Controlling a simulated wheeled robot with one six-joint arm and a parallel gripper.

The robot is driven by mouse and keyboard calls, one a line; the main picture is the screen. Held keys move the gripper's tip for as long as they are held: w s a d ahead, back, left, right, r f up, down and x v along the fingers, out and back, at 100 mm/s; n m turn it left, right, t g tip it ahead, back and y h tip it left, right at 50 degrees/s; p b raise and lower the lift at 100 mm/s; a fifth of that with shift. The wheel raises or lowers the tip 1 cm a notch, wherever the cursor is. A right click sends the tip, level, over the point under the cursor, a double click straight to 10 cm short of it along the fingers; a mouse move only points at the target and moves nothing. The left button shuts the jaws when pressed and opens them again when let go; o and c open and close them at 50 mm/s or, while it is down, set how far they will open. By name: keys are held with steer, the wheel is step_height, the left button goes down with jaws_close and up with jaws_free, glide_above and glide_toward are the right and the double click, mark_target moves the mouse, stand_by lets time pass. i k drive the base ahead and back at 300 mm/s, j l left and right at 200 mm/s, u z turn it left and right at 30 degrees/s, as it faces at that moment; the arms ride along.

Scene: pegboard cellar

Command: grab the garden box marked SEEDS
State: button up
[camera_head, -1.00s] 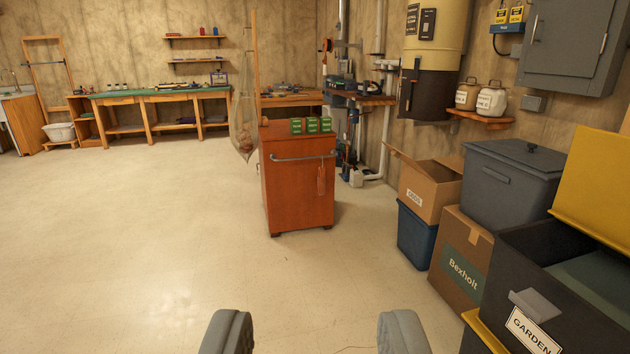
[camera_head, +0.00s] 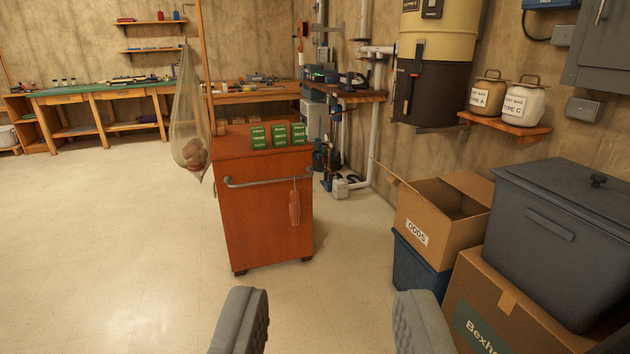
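I cannot read the word SEEDS anywhere in view. Three small green boxes with white lettering too small to read stand in a row on the orange cabinet (camera_head: 262,215): a left one (camera_head: 259,138), a middle one (camera_head: 280,135) and a right one (camera_head: 298,133). My gripper (camera_head: 330,322) is open and empty at the bottom of the picture, with its two grey fingers wide apart. It is well short of the cabinet, with bare floor between its fingers.
An open cardboard box labelled ODDS (camera_head: 417,233) sits on a blue bin (camera_head: 416,272) at right. A lidded grey bin (camera_head: 560,240) sits on a Bexholt carton (camera_head: 500,310). A net bag (camera_head: 189,130) hangs by the cabinet's left. Floor at left is clear.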

mark_target(278, 131)
steer(key=i, duration=1.8)
steer(key=i+l+u, duration=0.2)
steer(key=i, duration=0.35)
steer(key=i+u, duration=0.25)
steer(key=i, duration=0.3)
steer(key=i+l+u, duration=0.2)
steer(key=i, duration=0.3)
steer(key=l, duration=0.1)
